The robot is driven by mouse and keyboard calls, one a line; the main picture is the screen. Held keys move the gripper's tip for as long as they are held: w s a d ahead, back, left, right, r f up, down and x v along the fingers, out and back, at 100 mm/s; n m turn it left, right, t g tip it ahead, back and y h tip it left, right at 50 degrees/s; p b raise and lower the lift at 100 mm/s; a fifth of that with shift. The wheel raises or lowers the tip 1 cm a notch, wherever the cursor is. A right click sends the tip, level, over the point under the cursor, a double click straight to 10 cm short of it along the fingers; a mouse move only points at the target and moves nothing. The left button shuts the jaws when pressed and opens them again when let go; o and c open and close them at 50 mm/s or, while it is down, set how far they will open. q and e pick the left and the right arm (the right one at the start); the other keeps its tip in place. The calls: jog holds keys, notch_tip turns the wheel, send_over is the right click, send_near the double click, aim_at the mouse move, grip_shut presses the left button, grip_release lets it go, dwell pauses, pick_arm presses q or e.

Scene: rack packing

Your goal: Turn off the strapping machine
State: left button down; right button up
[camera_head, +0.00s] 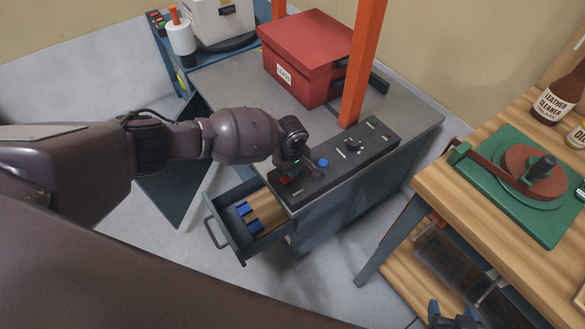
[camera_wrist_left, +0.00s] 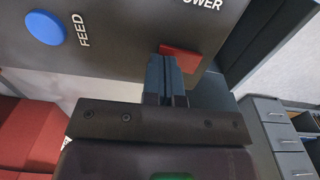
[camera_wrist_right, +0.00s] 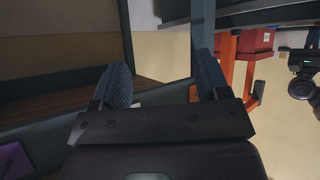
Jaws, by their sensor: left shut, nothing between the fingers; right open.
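The strapping machine is a grey-topped table (camera_head: 225,84) with an orange arch (camera_head: 361,65) and a dark control panel (camera_head: 340,160) along its front edge. The red power switch (camera_head: 287,180) is at the panel's left end. It also shows in the left wrist view (camera_wrist_left: 181,56), partly hidden by my fingertips. My left gripper (camera_wrist_left: 167,62) is shut and empty, its tips right at the switch; contact is unclear. A blue feed button (camera_wrist_left: 45,27) lies beside it. My right gripper (camera_wrist_right: 160,76) is open and empty, low at the head view's bottom right.
A red box (camera_head: 305,62) sits on the machine top. A wooden workbench (camera_head: 455,185) with a green tool (camera_head: 525,205) and bottles stands at the right. Grey floor lies between them.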

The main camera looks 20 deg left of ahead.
aim_at(288, 177)
pick_arm(q)
jog(key=shift+s+a+r+p, duration=0.15)
jog(key=shift+s+a+p, duration=0.15)
jog(key=shift+s+p, duration=0.15)
pick_arm(e)
jog(key=shift+w+r, duration=0.3)
jog(key=shift+r, duration=0.65)
jog(key=shift+a+f, duration=0.1)
jog(key=shift+f, duration=0.05)
pick_arm(q)
notch_tip(288, 177, up, 11)
jog(key=p, duration=0.3)
jog(key=shift+s, duration=0.15)
pick_arm(e)
notch_tip(288, 177, up, 3)
jog(key=shift+f, duration=0.15)
jog(key=shift+s+f, duration=0.1)
